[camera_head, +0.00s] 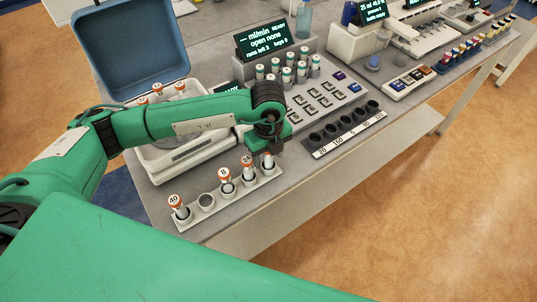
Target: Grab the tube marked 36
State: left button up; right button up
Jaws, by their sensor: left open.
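A white rack (192,222) stands at the front edge of the grey bench and holds tubes with orange-and-white caps. The tube at its left end (175,202) reads 40, and another tube (225,178) reads 8. The label of the tube further right (247,163) is too small to read surely. My left gripper (268,153) is open and points down over the rack's right end. A tube (268,162) there sits directly below or between its fingers; its label is hidden. My right gripper is out of view.
An open machine with a blue lid (130,45) holds several orange-capped tubes behind my left arm. A panel of buttons (312,100) with teal-labelled tubes and a display (263,39) stands behind. A row of black cups (346,126) lies right. Bare bench lies right of the rack.

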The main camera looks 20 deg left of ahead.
pick_arm(q)
jog(key=c, duration=1)
